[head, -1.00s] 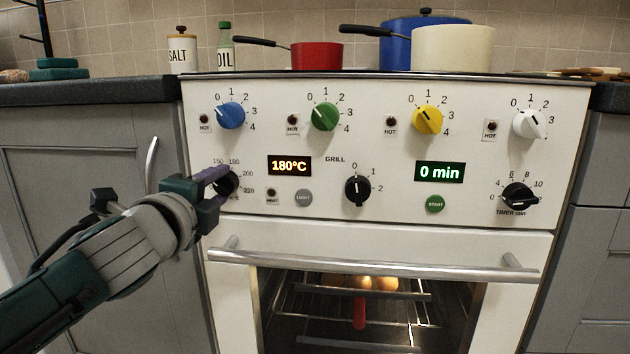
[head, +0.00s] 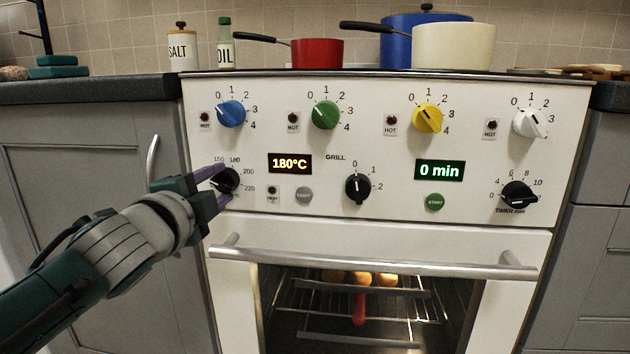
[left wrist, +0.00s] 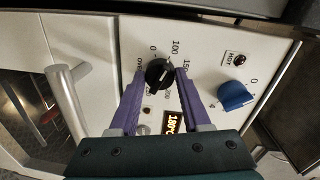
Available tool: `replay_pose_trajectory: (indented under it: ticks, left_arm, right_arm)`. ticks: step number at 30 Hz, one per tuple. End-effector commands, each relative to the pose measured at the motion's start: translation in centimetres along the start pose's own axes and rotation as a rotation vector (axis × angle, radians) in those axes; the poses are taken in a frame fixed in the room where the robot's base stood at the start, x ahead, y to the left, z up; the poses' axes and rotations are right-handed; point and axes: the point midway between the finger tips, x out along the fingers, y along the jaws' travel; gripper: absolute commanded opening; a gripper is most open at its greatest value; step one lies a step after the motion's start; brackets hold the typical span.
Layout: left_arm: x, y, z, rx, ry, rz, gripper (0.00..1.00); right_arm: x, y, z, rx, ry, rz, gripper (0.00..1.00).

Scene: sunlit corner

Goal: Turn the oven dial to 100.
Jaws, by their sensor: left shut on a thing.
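The black oven dial (head: 231,179) is at the left of the oven's white panel, below the blue knob. Numbers 150 to 220 show around it in the head view. In the left wrist view the dial (left wrist: 159,73) sits between the two purple fingers, with 100 and 150 printed near it. My left gripper (head: 218,187) is shut on the dial, one finger on each side; the fingers hide part of its scale. The temperature display (head: 290,164) reads 180°C. My right gripper is not in view.
Blue (head: 231,114), green (head: 324,115), yellow (head: 427,118) and white (head: 527,122) knobs line the panel's top. The grill knob (head: 358,188) and timer knob (head: 518,195) are to the right. The oven door handle (head: 375,261) sticks out below.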

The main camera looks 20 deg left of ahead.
Motion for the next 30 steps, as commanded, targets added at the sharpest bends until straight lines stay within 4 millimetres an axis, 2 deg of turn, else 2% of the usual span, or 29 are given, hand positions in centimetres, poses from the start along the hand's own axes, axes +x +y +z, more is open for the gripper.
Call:
replay_pose_trajectory:
  ticks: [4, 5, 12, 23, 30]
  left_arm:
    - [0.0, 0.0, -0.1, 0.001, 0.001, -0.001, 0.0]
    - [0.0, 0.0, -0.1, 0.001, 0.001, -0.001, 0.5]
    - [0.0, 0.0, 0.0, 0.001, 0.001, 0.0, 0.77]
    - [-0.7, -0.1, -0.1, 0.001, 0.001, 0.001, 0.77]
    - [-4.7, -0.2, -0.1, 0.0, -0.001, 0.004, 0.77]
  right_arm:
    - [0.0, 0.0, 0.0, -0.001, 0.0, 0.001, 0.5]
    - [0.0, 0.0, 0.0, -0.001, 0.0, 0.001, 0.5]
    - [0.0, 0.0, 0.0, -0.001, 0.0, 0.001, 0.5]
    - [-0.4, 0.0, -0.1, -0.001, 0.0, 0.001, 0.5]
    - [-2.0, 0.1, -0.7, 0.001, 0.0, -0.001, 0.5]
